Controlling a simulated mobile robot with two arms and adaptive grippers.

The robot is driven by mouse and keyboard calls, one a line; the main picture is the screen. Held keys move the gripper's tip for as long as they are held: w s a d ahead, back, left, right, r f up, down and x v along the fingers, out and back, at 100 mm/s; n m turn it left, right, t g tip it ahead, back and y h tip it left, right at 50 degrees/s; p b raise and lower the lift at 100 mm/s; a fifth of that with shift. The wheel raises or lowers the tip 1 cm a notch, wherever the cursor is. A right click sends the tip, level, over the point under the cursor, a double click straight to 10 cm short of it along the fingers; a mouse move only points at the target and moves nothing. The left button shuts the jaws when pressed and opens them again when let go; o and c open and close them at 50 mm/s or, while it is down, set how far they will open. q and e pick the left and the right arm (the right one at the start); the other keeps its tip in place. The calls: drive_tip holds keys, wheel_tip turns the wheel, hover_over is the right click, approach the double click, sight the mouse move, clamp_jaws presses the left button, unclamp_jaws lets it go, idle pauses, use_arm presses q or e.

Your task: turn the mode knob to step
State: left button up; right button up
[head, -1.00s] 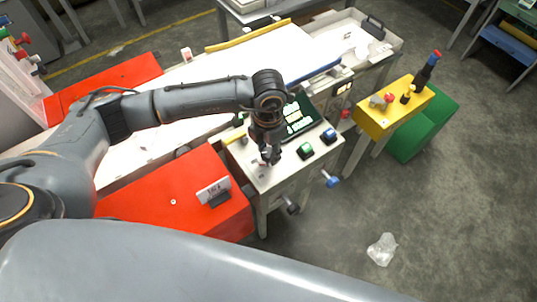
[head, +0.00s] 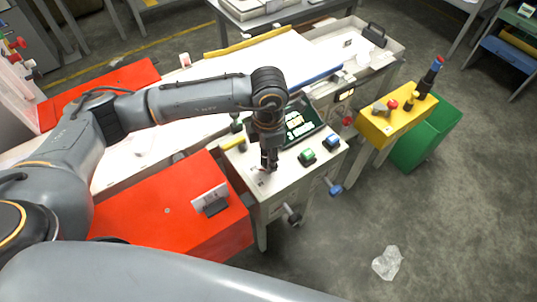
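The white control panel (head: 290,178) has a dark green screen (head: 301,120), a green button (head: 307,157) and a blue button (head: 331,141) on top. My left gripper (head: 268,167) points down over the panel's left front part, left of the green button. Its fingers look close together, but whether they hold a knob is too small to tell. No mode knob is clearly visible; the gripper covers that spot. Small dark marks show on the panel just below the fingertips. My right gripper is out of view.
A red box with a small sign (head: 209,199) stands left of the panel. A yellow box (head: 392,118) with a red button, a lever and a signal tower stands at right, beside a green box (head: 430,137). A clear bag (head: 387,263) lies on the floor.

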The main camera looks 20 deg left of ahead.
use_arm(q)
drive_tip(key=o, duration=1.2)
drive_tip(key=shift+r, duration=0.1)
wheel_tip(320, 180, up, 12)
drive_tip(key=shift+f, duration=0.1)
drive_tip(key=shift+s+f, duration=0.1)
